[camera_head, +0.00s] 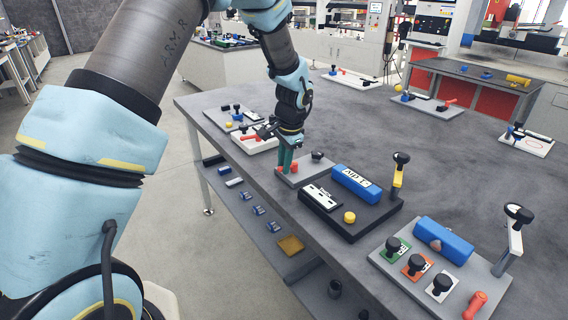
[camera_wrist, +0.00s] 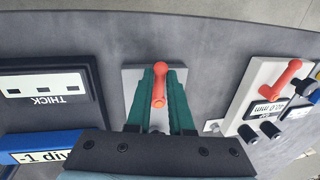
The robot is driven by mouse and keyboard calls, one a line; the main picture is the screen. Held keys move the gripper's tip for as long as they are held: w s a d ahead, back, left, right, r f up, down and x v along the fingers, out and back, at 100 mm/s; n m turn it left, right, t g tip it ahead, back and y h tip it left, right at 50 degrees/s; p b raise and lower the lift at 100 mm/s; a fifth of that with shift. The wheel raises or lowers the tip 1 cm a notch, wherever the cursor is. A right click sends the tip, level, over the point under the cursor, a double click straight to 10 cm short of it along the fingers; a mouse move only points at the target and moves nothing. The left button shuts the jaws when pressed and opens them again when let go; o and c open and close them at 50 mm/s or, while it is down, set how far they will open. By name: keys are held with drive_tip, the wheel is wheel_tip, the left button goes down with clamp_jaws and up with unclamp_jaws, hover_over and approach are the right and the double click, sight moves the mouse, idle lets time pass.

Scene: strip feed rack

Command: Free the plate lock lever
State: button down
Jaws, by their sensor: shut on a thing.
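A red lever (camera_wrist: 159,82) with a rounded end stands on a light grey plate (camera_wrist: 132,77) in the middle of the wrist view. My gripper (camera_wrist: 162,76) has its two teal fingers on either side of the lever, shut on it. In the head view my gripper (camera_head: 285,163) reaches down to the plate (camera_head: 312,178), and a little of the red lever (camera_head: 294,167) shows beside the fingers. A black knob (camera_head: 317,156) stands at the plate's far right.
A white plate (camera_head: 252,143) with another red lever lies close on the left. The grey tabletop (camera_head: 390,130) behind is largely clear.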

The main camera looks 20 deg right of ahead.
drive_tip(key=n, duration=0.1)
drive_tip(key=n+b, duration=0.1)
drive_tip(key=s+n, duration=0.1)
drive_tip(key=shift+s+d+f+n+y+b, duration=0.1)
drive_tip(key=shift+d+n+y+b, duration=0.2)
drive_tip(key=shift+b, duration=0.1)
drive_tip(key=n, duration=0.2)
drive_tip(key=s+d+n, duration=0.1)
drive_tip(key=n, duration=0.1)
drive_tip(key=shift+d+n+g+y+b, duration=0.1)
drive_tip(key=shift+n+g+y+b, duration=0.2)
drive_tip(key=shift+g+b, duration=0.1)
drive_tip(key=n, duration=0.1)
drive_tip(key=d+n, duration=0.1)
drive_tip(key=n, duration=0.2)
drive_tip(key=shift+s+d+g, duration=0.15)
drive_tip(key=shift+s+g, duration=0.15)
drive_tip(key=shift+g, duration=0.1)
drive_tip(key=shift+d+n+g+y+p, duration=0.2)
drive_tip(key=shift+d+n, duration=0.15)
drive_tip(key=shift+n, duration=0.6)
drive_tip(key=shift+d+n+g+y+p, duration=0.15)
drive_tip(key=shift+d+n, duration=0.15)
drive_tip(key=shift+n, duration=0.65)
drive_tip(key=c, duration=0.8)
unclamp_jaws()
